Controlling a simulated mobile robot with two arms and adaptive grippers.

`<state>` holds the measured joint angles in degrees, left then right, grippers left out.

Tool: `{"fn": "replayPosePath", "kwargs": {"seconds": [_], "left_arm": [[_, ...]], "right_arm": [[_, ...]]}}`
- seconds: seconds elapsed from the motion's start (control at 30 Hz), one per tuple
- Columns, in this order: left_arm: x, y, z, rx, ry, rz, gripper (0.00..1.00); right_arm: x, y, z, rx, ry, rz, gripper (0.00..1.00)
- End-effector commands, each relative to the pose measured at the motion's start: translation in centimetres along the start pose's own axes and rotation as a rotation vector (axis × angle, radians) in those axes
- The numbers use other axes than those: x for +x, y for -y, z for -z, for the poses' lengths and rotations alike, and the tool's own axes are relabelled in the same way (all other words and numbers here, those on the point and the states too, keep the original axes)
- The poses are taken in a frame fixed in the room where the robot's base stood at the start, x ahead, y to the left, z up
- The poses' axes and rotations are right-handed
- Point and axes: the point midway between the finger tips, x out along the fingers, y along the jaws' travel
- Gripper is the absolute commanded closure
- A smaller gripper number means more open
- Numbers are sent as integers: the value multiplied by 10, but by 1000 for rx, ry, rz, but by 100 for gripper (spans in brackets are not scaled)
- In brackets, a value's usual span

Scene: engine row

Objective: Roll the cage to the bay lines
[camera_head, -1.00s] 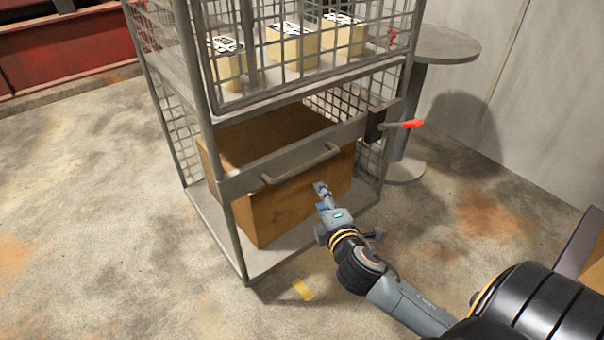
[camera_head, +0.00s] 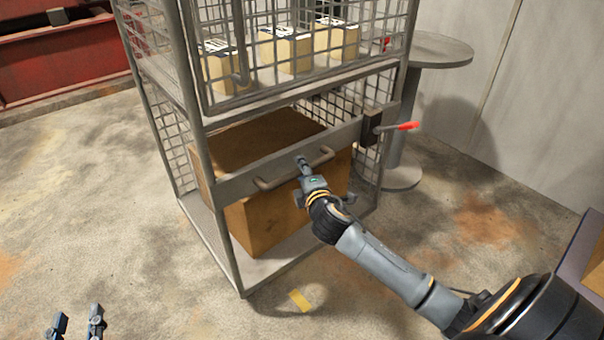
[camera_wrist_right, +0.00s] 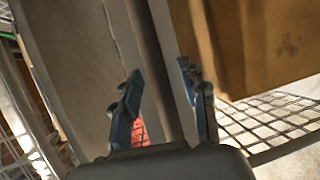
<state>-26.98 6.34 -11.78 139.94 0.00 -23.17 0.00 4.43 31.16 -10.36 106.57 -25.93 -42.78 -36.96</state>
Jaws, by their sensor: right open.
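The cage (camera_head: 205,160) is a grey wire-mesh trolley standing upright on the floor. A bar handle (camera_head: 264,184) runs across its front rail. My right gripper (camera_head: 302,163) is open at the handle; in the right wrist view its two fingers (camera_wrist_right: 158,92) stand either side of a grey bar (camera_wrist_right: 150,50), with no closed grip. My left gripper (camera_head: 77,315) is at the bottom left, fingers apart and empty, away from the cage.
The cage holds a large brown box (camera_head: 265,220) below and several small boxes (camera_head: 293,52) above. A red-tipped lever (camera_head: 408,126) juts from its right side. A round grey table (camera_head: 440,50) stands behind right, near the wall. Floor at left is clear.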

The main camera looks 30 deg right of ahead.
Motion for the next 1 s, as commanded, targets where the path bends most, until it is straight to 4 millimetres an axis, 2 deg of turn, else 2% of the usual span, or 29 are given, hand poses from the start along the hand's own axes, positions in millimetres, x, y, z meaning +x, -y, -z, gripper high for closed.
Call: {"fn": "replayPosePath", "kwargs": {"seconds": [0.17, 0.4, 0.6, 0.63, 1.0], "left_arm": [[1, -1, 8, -1, -43, -2, 60], [1, -1, 8, -1, -45, -2, 60], [1, -1, 8, -1, -45, -2, 60], [1, -1, 8, -1, -45, -2, 60], [1, -1, 7, -2, -31, -2, 60]], "right_arm": [[6, 0, 0, 0, 0, -1, 57], [6, 0, 0, 0, 0, 0, 57], [6, 0, 0, 0, 1, 0, 98], [6, 0, 0, 0, 1, 0, 100], [6, 0, 0, 0, 1, 2, 100]]}}
